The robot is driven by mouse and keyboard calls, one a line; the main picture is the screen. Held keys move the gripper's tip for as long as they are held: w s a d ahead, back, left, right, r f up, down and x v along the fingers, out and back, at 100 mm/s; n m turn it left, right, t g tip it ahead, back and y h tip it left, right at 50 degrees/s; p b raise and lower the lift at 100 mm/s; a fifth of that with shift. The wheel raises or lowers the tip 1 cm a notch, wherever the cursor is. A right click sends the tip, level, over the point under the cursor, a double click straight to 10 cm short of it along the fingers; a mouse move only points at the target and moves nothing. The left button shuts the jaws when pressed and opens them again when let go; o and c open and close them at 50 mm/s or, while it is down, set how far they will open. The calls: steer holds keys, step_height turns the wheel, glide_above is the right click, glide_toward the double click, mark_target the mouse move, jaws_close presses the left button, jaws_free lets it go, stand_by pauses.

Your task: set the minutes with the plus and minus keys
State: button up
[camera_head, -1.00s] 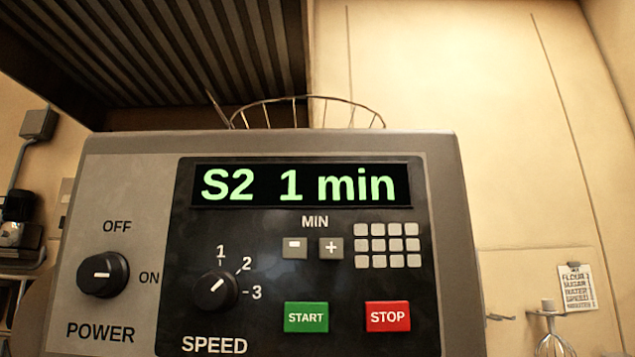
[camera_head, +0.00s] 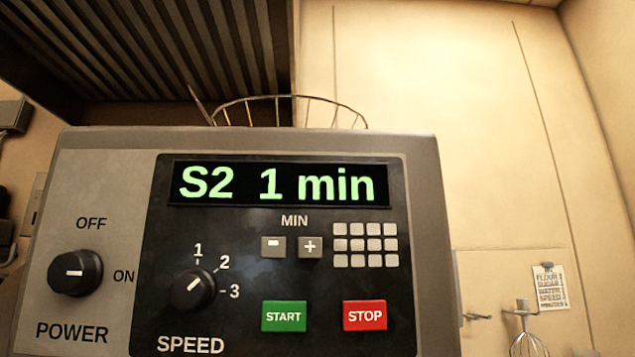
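The control panel (camera_head: 300,290) of a grey machine fills the lower left and middle of the head view. Its display (camera_head: 280,184) reads "S2 1 min" in green. Under the word MIN sit the minus key (camera_head: 273,247) and, to its right, the plus key (camera_head: 310,247). The power knob (camera_head: 75,273) has its white mark level, toward ON. The speed knob (camera_head: 193,290) has its mark slanting up right, toward 2. My gripper is not in view, and nothing covers the keys.
The green START button (camera_head: 284,316) and red STOP button (camera_head: 365,315) lie below the keys. A grey keypad (camera_head: 365,245) is right of them. A wire guard rises behind the machine. A whisk (camera_head: 527,342) and a clipboard (camera_head: 549,287) hang at the right wall.

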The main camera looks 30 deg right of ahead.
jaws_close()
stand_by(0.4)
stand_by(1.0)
